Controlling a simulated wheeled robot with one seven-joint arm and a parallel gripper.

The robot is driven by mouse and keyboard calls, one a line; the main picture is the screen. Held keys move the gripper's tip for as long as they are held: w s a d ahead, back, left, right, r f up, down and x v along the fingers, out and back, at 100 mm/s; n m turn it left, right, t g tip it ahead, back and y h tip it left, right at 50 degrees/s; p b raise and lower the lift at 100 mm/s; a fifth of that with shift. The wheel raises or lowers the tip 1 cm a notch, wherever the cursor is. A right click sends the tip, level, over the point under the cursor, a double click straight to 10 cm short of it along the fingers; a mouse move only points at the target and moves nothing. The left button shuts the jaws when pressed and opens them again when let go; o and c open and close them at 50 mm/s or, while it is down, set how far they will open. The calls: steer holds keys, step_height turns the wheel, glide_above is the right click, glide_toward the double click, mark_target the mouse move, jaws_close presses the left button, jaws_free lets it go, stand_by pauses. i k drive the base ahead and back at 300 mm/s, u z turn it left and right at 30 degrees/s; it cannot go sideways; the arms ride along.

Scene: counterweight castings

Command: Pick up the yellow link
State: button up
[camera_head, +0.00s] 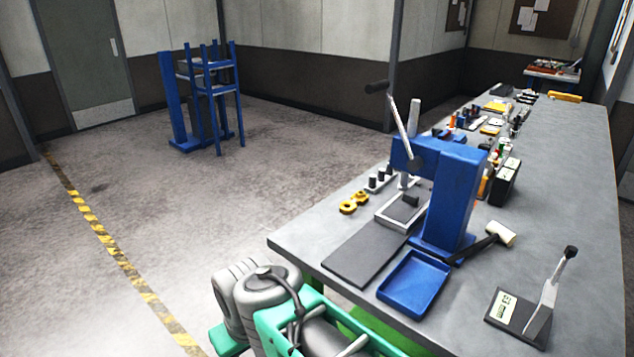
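The yellow link (353,202) lies on the grey workbench (304,250), near its left edge. It looks like two joined rings with dark holes, lying flat. It is left of the blue lever press (448,190) and close to the press's grey base plate (400,212). Nothing covers the link in the head view. I cannot make out my gripper's fingers in this view.
A dark mat (365,250), an empty blue tray (414,284), a mallet (498,234) and a lever tool (530,312) lie on the near bench. Small dark posts (379,178) stand beyond the link.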

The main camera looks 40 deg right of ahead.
mark_target(347, 207)
steer(key=i, duration=3.05)
steer(key=z, duration=2.7)
